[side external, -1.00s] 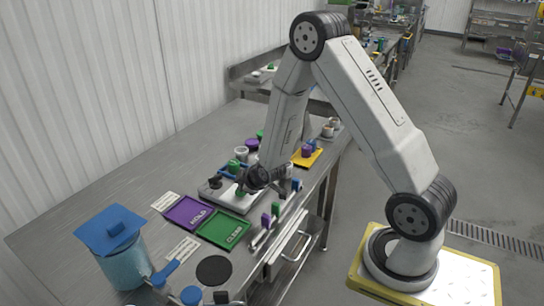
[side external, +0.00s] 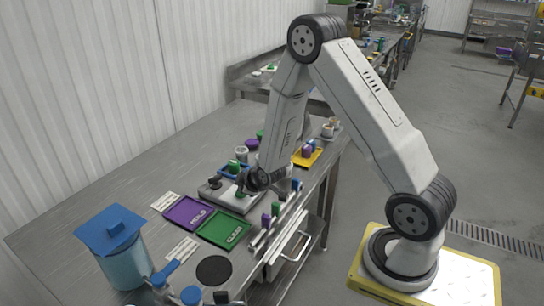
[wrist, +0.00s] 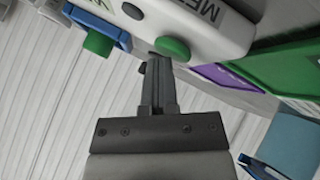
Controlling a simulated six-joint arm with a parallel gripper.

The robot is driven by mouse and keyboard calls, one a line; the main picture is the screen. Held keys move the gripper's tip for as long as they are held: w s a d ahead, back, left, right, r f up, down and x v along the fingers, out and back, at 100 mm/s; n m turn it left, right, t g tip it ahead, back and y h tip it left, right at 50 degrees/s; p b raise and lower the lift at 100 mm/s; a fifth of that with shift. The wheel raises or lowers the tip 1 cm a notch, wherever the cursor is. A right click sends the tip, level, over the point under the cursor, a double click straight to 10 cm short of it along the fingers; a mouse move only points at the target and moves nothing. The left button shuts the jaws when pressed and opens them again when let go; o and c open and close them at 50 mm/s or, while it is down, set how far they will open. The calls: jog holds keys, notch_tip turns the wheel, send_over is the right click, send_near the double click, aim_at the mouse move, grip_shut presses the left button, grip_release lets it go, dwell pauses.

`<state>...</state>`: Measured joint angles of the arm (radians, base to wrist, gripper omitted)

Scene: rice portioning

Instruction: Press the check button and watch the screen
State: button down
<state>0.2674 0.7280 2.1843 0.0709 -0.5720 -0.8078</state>
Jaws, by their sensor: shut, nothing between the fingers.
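The check button appears to be the green round button (wrist: 173,47) on a pale device (wrist: 215,30) with partly visible dark lettering in the wrist view. In the side external view the device (side external: 232,201) is a low grey unit on the steel table. My gripper (wrist: 156,62) is shut and empty, its fingertips right beside the green button. I cannot tell whether they touch it. In the side external view my gripper (side external: 244,187) is low over the device and hides part of it. I cannot make out any screen reading.
A purple tray (side external: 187,212) and a green tray (side external: 224,230) lie in front of the device. A blue-lidded container (side external: 123,262) stands at the front left. A yellow tray (side external: 306,158) and small coloured items stand behind and to the right. Bare table lies at the left.

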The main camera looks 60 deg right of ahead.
jog(key=shift+r, duration=0.9)
jog(key=shift+r, duration=0.1)
jog(key=shift+r, duration=2.4)
jog(key=s+a+r+m+g+y, duration=0.2)
jog(key=s+a+m+g, duration=0.3)
jog(key=s+a, duration=0.8)
jog(key=s+r+g, duration=0.1)
jog(key=s, duration=0.2)
jog(key=shift+s+r+y, duration=0.3)
jog(key=shift+r+y, duration=0.1)
